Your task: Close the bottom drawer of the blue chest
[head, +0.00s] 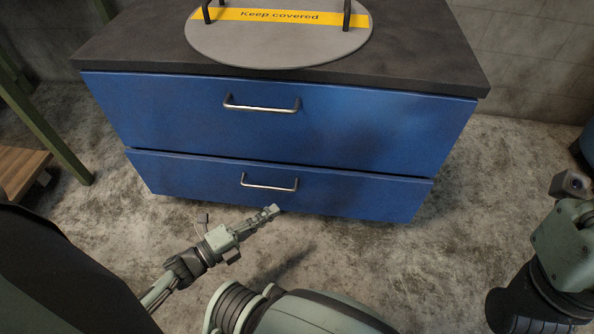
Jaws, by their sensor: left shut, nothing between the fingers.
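The blue chest (290,125) stands in the middle of the head view with two drawers and a dark top. Its bottom drawer (350,195) has a metal bar handle (268,186). The bottom drawer's front looks flush or nearly flush with the top drawer (360,130); a thin dark gap runs between them. My left gripper (272,210) is shut and empty, its tips just below the handle near the drawer front's lower edge. I cannot tell whether they touch it. My right gripper is not in view; only part of that arm shows at the lower right.
A round grey cover (280,45) with a yellow "Keep covered" strip lies on the chest top. A green metal frame (50,130) and a wooden surface (20,168) are at the left. A blue object (586,145) stands at the right edge. Bare floor (490,190) lies right of the chest.

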